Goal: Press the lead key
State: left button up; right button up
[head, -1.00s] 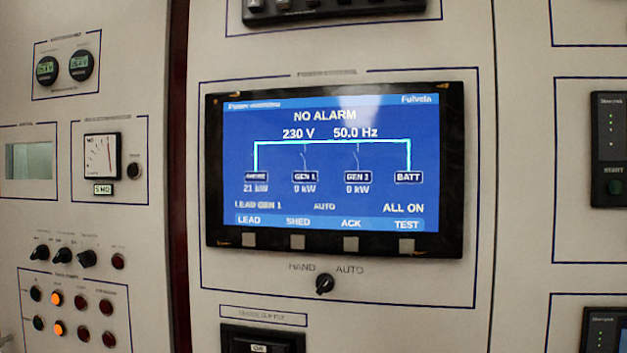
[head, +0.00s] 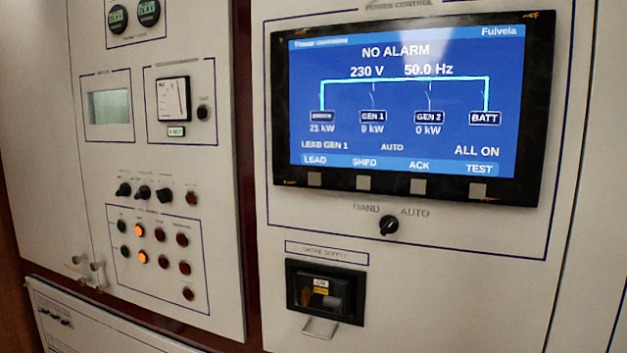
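The power control screen (head: 400,110) is on the panel at the upper right of the head view. It is lit blue and reads NO ALARM, 230 V, 50.0 Hz, LEAD GEN 1, AUTO and ALL ON. Its bottom row carries the labels LEAD, SHED, ACK and TEST. The lead key (head: 314,180) is the small grey square in the lower bezel under the LEAD label, the leftmost of the row. Nothing covers it. Neither of my grippers shows in the head view.
A HAND/AUTO rotary switch (head: 389,225) sits below the screen. Under it is a dark breaker (head: 326,291) with a metal handle (head: 320,328) sticking out. The left panel has knobs, a meter (head: 173,99) and lamps, two lit orange. No obstacle shows before the screen.

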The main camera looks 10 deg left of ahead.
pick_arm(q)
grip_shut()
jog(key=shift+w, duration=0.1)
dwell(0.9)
